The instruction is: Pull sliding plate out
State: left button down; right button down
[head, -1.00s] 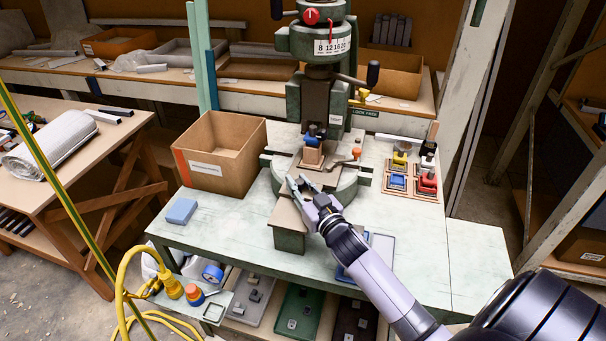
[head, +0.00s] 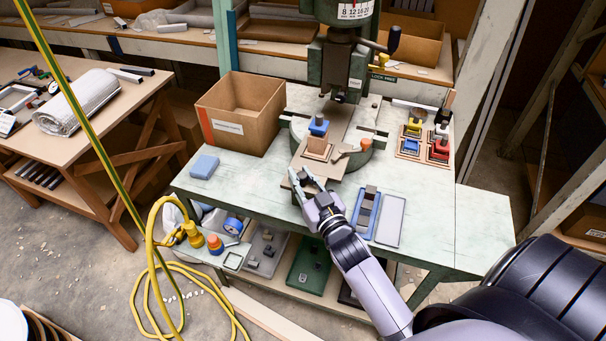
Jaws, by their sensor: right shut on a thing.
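The sliding plate (head: 337,138) is a flat grey-brown plate lying on the round green bed of the fly press (head: 346,65). It juts out toward the front of the bench. A wooden block (head: 317,147) with a blue piece (head: 318,127) on top stands on the plate, in front of the ram rather than under it. An orange-tipped handle (head: 364,144) lies beside the block. My right gripper (head: 303,181) is shut on the front end of the plate; its fingers partly hide that edge. My left gripper is out of view.
A cardboard box (head: 240,128) stands left of the press, with a blue block (head: 204,166) near the left bench edge. Coloured pieces sit in a holder (head: 410,143) at right. A blue tray (head: 366,215) and a grey tray (head: 390,222) lie beside my right arm.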

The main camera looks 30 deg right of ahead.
jog(key=c, duration=1.4)
grip_release()
jog(key=shift+o, duration=0.2)
jog(key=s, duration=1.2)
jog(key=shift+a, duration=0.4)
